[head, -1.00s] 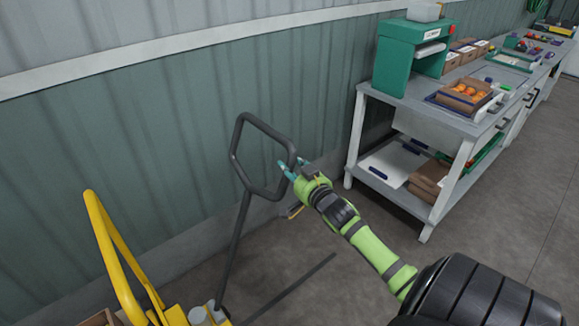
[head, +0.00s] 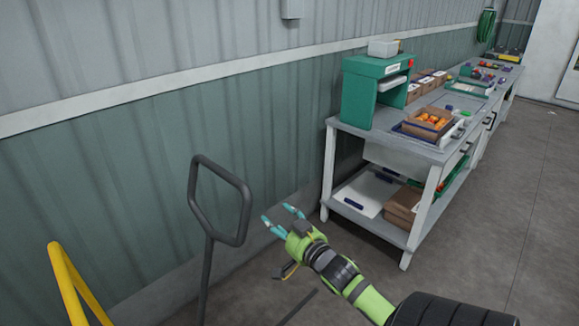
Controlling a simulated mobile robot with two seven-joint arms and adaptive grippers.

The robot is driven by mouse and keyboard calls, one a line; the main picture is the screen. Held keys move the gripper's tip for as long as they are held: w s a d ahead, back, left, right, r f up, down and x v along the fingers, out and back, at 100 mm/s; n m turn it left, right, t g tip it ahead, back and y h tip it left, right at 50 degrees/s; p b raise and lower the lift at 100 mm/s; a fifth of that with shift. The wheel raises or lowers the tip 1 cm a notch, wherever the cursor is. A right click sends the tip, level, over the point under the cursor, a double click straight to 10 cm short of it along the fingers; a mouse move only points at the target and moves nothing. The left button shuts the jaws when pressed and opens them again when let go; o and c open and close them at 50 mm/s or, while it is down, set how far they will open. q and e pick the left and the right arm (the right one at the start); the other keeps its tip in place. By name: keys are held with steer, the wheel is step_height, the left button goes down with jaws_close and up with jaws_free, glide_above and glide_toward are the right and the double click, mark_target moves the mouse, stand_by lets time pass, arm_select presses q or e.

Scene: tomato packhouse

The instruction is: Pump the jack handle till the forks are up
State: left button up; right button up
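The jack handle (head: 207,262) is a dark grey bar that rises nearly upright, with a closed loop grip (head: 247,206) at its top. My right gripper (head: 279,215), green with teal fingertips, is just right of the loop. Its fingers are spread apart with nothing visible between them, and it looks clear of the loop. The jack's forks and base are out of view below the picture. My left gripper is not in view.
A yellow rail (head: 72,285) stands at the lower left. A corrugated wall (head: 120,180) is behind the handle. A grey workbench (head: 405,150) with a green machine (head: 374,92) and boxes stands to the right. Open concrete floor lies right of it.

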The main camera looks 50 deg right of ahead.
steer(key=shift+v, duration=2.35)
